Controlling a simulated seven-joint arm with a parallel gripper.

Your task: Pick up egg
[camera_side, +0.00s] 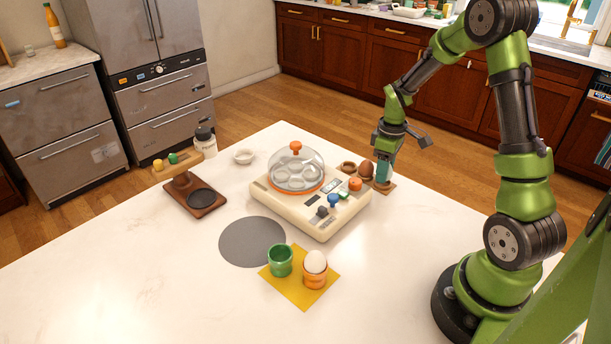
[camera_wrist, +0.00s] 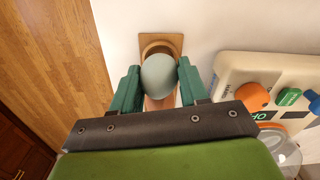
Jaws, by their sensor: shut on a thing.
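My gripper (camera_side: 383,174) is low over the right end of a small wooden egg holder (camera_side: 389,187) on the counter. In the wrist view its two green fingers (camera_wrist: 158,72) are shut on a pale grey egg (camera_wrist: 159,77). The held egg is mostly hidden by the fingers in the side view; I cannot tell whether it still touches the holder. A brown egg (camera_side: 366,169) sits just left of my gripper. A white egg (camera_side: 316,261) stands upright in an orange cup (camera_side: 315,281) at the front.
An egg cooker (camera_side: 318,218) with a clear domed lid (camera_side: 297,172) stands left of my gripper. A green cup (camera_side: 280,261) shares the yellow mat (camera_side: 300,293) with the orange cup. A grey disc (camera_side: 250,242) and a brown stand (camera_side: 195,202) lie further left. The counter's front left is clear.

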